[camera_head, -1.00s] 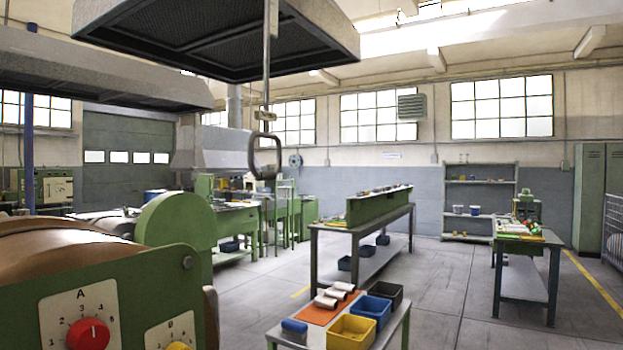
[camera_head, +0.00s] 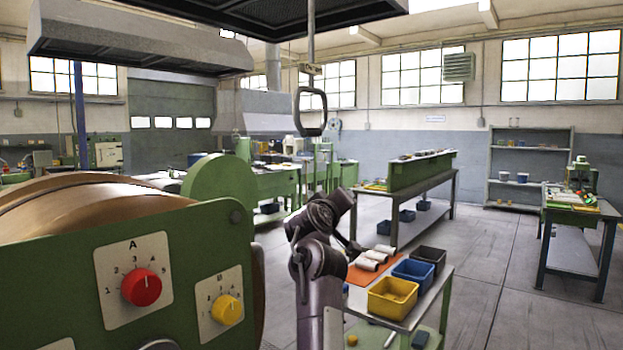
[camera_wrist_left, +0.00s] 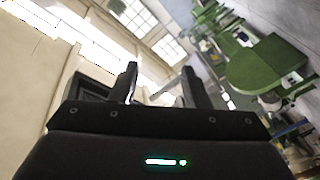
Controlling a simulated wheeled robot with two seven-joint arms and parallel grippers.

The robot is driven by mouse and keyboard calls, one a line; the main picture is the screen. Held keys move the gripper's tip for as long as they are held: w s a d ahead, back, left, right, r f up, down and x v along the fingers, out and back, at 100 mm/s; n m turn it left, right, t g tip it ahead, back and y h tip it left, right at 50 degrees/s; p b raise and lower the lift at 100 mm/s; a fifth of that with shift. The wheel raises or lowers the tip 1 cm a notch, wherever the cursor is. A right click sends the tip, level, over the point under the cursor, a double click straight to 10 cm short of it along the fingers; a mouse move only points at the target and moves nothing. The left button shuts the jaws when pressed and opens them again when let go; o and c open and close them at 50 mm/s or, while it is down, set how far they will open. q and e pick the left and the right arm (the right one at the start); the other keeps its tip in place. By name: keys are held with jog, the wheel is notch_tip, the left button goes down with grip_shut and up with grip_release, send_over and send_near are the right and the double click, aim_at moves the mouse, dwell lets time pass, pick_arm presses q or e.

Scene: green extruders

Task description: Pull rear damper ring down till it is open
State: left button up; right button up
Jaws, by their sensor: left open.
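The rear damper ring (camera_head: 296,110) is a dark rounded loop in the head view. It hangs upright on a thin rod (camera_head: 310,42) below the rear hood (camera_head: 250,12). One of my grey arms (camera_head: 318,262) rises from the bottom of the head view, lower than the ring and apart from it. I cannot make out a gripper on it. In the left wrist view my left gripper (camera_wrist_left: 161,72) is open, its two dark fingers apart with nothing between them. The ring cannot be made out in that view. My right gripper is not in view.
A green machine with a red knob (camera_head: 141,287) and a yellow knob (camera_head: 227,309) stands close at left. A low table with a yellow bin (camera_head: 392,298) and other bins is right of my arm. A green bench (camera_head: 418,172) stands behind. Open floor lies at right.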

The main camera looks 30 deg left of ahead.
aim_at(307, 136)
pick_arm(q)
jog(key=s+a+r+n, duration=0.1)
jog(key=s+r, duration=0.2)
jog(key=r, duration=0.1)
jog(key=s+a+r+n+t, duration=0.1)
jog(key=s+r, duration=0.2)
jog(key=r, duration=0.2)
jog(key=s+a+r+n+t+y, duration=0.1)
jog(key=s+a+r, duration=0.1)
jog(key=s+r, duration=0.2)
jog(key=shift+a+r, duration=0.1)
jog(key=shift+r, duration=0.65)
jog(key=shift+w+a+r, duration=0.15)
jog(key=shift+w, duration=0.15)
jog(key=p+x, duration=0.2)
jog(key=x, duration=0.4)
jog(key=shift+w+r+p, duration=0.15)
jog(key=shift+p, duration=0.25)
jog(key=shift+w+a, duration=0.15)
jog(key=shift+w, duration=0.35)
grip_shut()
